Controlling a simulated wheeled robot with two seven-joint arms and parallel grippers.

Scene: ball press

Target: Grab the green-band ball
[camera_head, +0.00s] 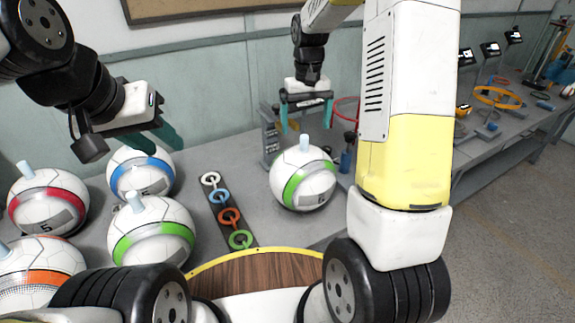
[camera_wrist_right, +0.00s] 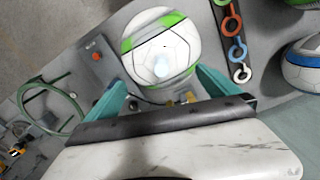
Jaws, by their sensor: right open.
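A white ball with a green band (camera_head: 292,190) and a pale blue peg on top sits on the grey table, below my right gripper (camera_head: 306,115). My right gripper is open and empty, its teal fingers spread above the ball and apart from it. In the right wrist view the ball (camera_wrist_right: 150,48) shows ahead of the fingers, with its peg between them. A second green-band ball (camera_head: 150,238) stands at the left among other balls. My left gripper (camera_head: 166,136) hangs above the balls at the left; its finger gap is not clear.
Red-band (camera_head: 45,205), blue-band (camera_head: 140,178) and orange-band (camera_head: 40,268) balls crowd the table's left side. A dark strip with coloured rings (camera_head: 228,216) lies left of the ball under my right gripper. A stand with a red hoop (camera_head: 345,108) is behind it.

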